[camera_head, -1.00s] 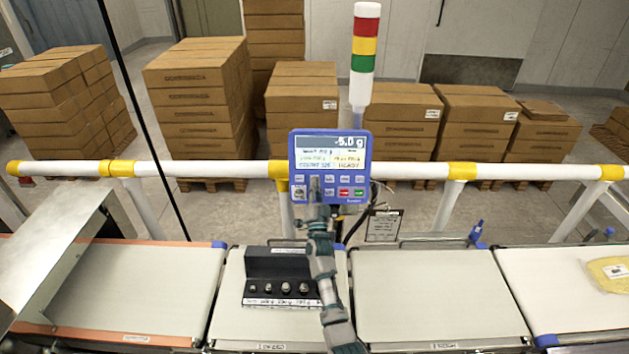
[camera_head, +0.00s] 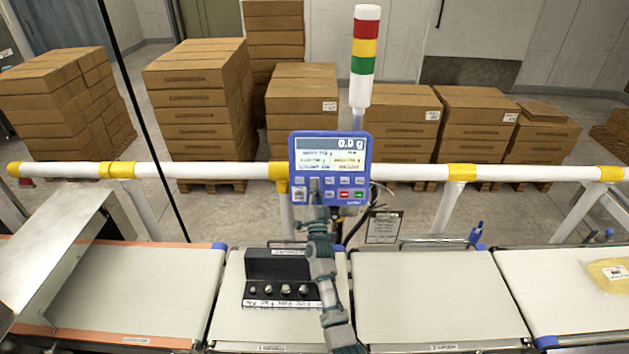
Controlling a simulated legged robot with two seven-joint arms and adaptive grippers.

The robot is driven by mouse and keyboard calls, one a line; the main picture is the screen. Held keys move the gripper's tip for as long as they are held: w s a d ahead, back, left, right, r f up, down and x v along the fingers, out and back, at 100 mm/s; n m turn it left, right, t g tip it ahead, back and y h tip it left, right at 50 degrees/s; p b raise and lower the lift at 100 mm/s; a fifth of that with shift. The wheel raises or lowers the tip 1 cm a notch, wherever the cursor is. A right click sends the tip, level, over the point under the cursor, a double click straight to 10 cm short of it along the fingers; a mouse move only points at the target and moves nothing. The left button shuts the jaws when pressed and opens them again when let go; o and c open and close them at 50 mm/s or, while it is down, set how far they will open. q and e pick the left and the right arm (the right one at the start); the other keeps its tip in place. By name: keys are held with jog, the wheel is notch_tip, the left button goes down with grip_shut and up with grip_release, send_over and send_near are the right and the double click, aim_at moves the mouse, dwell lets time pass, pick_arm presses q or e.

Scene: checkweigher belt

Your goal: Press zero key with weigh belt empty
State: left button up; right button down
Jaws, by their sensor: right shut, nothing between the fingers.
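The blue weighing terminal (camera_head: 330,167) stands behind the belts, with its display (camera_head: 330,144) reading 0.0 g. Its keypad of small grey keys, one red and one green, is below the screen. My right gripper (camera_head: 318,188) is shut and empty, its tip at the lower row of keys, left of the red key; whether it touches a key I cannot tell. It hides part of the keypad. The weigh belt (camera_head: 430,295), the white belt right of my arm, appears bare. My left gripper is not in view.
A black weight rack (camera_head: 275,268) with several small weights stands on the belt left of my arm. A yellow bag (camera_head: 608,274) lies on the far right belt. A white rail (camera_head: 410,172) runs behind. A signal tower (camera_head: 364,60) rises behind the terminal.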

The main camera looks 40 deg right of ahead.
jog(key=shift+s+a+r+h+p, duration=0.15)
jog(key=shift+s+a+h+p, duration=0.15)
jog(key=shift+s, duration=0.15)
jog(key=s+a+p, duration=0.1)
jog(key=p, duration=0.1)
jog(key=s+a+r+p, duration=0.1)
jog(key=s+a+p, duration=0.1)
jog(key=shift+s+r, duration=0.2)
jog(key=shift+s, duration=0.1)
jog(key=shift+a, duration=0.1)
dwell(0.7)
